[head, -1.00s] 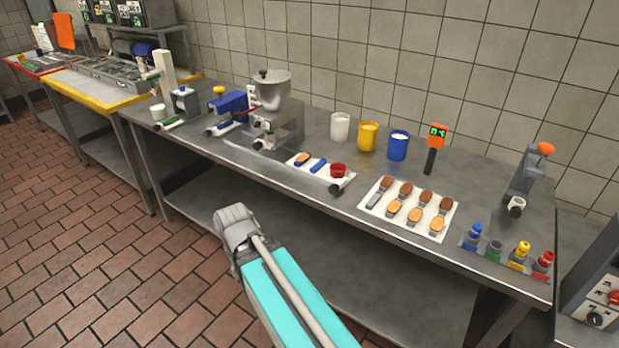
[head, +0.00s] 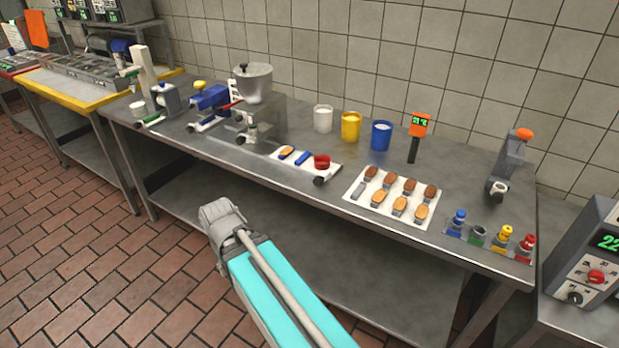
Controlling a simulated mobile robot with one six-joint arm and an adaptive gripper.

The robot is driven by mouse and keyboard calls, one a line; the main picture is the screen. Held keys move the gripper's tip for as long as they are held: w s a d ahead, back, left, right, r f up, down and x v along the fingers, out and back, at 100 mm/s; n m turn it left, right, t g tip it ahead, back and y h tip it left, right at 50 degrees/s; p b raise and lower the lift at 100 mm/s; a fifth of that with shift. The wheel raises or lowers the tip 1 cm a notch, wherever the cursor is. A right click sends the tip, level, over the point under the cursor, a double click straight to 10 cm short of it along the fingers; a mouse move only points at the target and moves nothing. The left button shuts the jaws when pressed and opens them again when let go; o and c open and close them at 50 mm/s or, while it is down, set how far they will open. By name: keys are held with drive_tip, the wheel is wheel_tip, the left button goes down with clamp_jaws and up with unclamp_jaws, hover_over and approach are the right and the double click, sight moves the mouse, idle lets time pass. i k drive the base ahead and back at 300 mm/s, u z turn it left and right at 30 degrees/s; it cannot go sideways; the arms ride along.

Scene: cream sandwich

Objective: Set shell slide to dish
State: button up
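Only my arm shows at the bottom middle of the head view, with a grey joint and a turquoise link. My gripper's fingers are not visible. I cannot tell which part is the shell slide. A grey machine with a round hopper (head: 253,84) stands on the steel bench. Left of it is a blue device with a yellow knob (head: 208,97), and further left a grey device with a green handle (head: 164,101). No dish setting is readable.
On the steel bench (head: 280,190) stand a white cup (head: 323,118), a yellow cup (head: 351,126), a blue cup (head: 381,135), and an orange display on a post (head: 419,125). A white tray (head: 425,222) holds several tan and brown shells. Coloured bottles (head: 505,234) stand at the right end.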

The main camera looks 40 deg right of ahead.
sight(304, 161)
drive_tip(key=z, duration=0.35)
drive_tip(key=k, duration=1.3)
drive_tip(key=u, duration=0.4)
drive_tip(key=i, duration=1)
drive_tip(key=z, duration=0.05)
